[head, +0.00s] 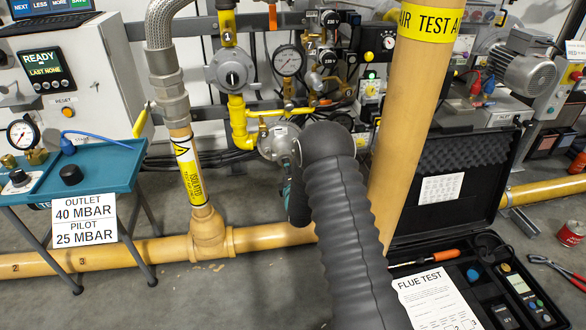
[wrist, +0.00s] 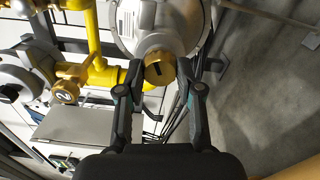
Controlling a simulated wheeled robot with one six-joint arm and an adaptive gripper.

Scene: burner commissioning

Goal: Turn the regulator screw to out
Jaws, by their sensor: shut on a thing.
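The regulator screw (wrist: 158,68) is a round brass piece with a dark slot, below the grey regulator body (wrist: 150,25) in the wrist view. My gripper (wrist: 159,74) is shut on it, with one dark fingertip on each side. In the head view the grey regulator (head: 278,140) shows behind my arm. My arm hides most of the gripper there, and the screw cannot be made out. I cannot tell from the slot how far the screw is turned.
Yellow gas pipe (head: 238,118) and a pressure gauge (head: 288,61) sit near the regulator. A brass knob marked 2 (wrist: 66,92) is left of my gripper. An upright tan pipe (head: 408,120) and an open black case (head: 463,237) stand to the right.

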